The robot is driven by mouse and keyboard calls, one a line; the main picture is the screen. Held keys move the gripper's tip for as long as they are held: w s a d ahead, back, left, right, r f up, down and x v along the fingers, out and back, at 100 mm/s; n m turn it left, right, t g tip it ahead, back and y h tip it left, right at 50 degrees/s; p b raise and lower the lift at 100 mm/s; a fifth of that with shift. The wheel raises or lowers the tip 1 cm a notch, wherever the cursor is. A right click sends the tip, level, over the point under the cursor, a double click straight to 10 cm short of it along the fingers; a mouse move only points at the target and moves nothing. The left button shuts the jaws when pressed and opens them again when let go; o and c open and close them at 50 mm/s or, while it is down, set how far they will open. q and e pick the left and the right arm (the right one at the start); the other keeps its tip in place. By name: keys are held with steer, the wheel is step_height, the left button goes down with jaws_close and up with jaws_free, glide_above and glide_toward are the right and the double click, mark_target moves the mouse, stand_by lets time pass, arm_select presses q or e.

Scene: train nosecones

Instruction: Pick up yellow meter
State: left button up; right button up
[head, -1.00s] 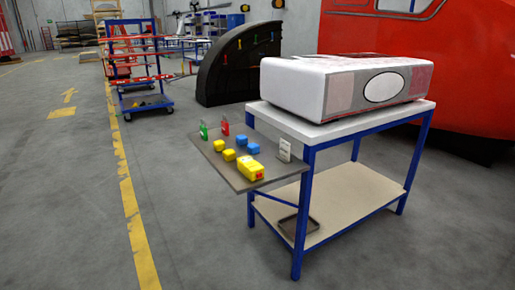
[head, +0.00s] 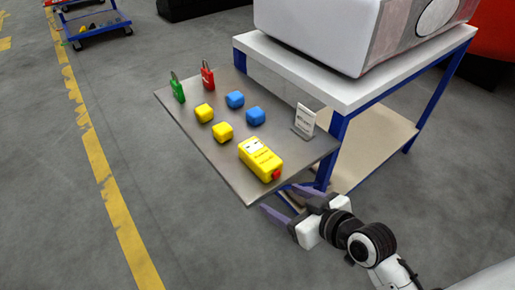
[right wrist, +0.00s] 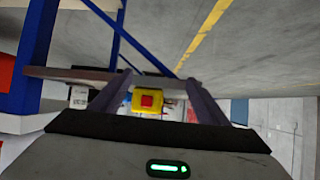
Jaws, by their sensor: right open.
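The yellow meter (head: 261,160) lies on the grey side shelf (head: 218,153) near its front corner. It has a pale label and a red end that faces my right gripper. My right gripper (head: 283,200) is open and empty, just off the shelf's front edge and apart from the meter. In the right wrist view the meter (right wrist: 146,102) shows end-on, with its red square between the two fingers (right wrist: 155,95) but farther off. My left gripper is not in view.
A blue-framed table (head: 337,135) carries a large white nosecone (head: 318,32).

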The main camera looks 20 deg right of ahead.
steer(key=t, duration=0.2)
glide_toward(260, 157)
steer(key=shift+w+d+f+n+y, duration=0.1)
steer(key=shift+w+f+n+y, duration=0.1)
steer(key=shift+w+f, duration=0.25)
steer(key=shift+w+d+f+n+y, duration=0.1)
steer(key=shift+w+f+y, duration=0.15)
steer(key=shift+f, duration=0.45)
steer(key=x, duration=0.3)
steer(key=shift+w, duration=0.4)
steer(key=shift+x, duration=3.2)
steer(key=shift+d, duration=0.25)
steer(key=c, duration=1.2)
steer(key=shift+c, duration=1.1)
